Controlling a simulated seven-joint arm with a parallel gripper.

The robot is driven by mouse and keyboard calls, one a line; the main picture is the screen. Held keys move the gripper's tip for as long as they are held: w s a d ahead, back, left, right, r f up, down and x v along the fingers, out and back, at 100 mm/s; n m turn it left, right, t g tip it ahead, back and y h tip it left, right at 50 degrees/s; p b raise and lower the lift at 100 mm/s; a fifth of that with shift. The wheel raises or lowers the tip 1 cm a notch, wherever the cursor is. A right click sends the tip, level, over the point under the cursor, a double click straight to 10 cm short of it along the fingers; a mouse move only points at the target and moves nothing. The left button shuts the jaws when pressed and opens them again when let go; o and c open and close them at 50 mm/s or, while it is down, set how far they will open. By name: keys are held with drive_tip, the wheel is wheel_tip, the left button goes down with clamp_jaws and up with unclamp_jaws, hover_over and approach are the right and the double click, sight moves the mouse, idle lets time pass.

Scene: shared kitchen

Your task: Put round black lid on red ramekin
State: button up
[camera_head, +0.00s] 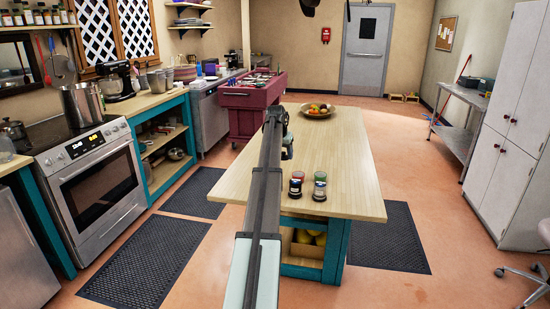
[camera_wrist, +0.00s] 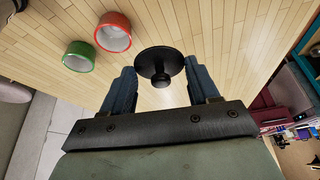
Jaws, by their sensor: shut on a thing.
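The round black lid (camera_wrist: 158,63), with a knob at its centre, is between the two blue fingers of my gripper (camera_wrist: 160,80) in the wrist view. My gripper is shut on it. The red ramekin (camera_wrist: 113,32) stands on the wooden table, up and left of the lid and apart from it. Its pale inside shows and looks empty. In the head view my arm covers most of the area around my gripper (camera_head: 276,120), and I cannot make out the lid or the red ramekin there.
A green ramekin (camera_wrist: 78,56) stands close beside the red one. Two jars (camera_head: 297,183) (camera_head: 320,187) stand near the front edge of the wooden table (camera_head: 345,170). A fruit bowl (camera_head: 318,112) sits at its far end. The table's right side is clear.

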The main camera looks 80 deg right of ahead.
drive_tip(key=s+m, duration=0.1)
drive_tip(key=s, duration=0.1)
drive_tip(key=s+m, duration=0.1)
drive_tip(key=s, duration=0.1)
drive_tip(key=s+m+g, duration=0.1)
drive_tip(key=s, duration=0.1)
drive_tip(key=shift+s+a, duration=0.35)
drive_tip(key=shift+s, duration=0.05)
drive_tip(key=shift+f, duration=2.85)
drive_tip(key=shift+f, duration=0.55)
drive_tip(key=o, duration=0.7)
drive_tip(key=shift+w, duration=0.1)
drive_tip(key=v, duration=1.1)
drive_tip(key=shift+d, duration=0.2)
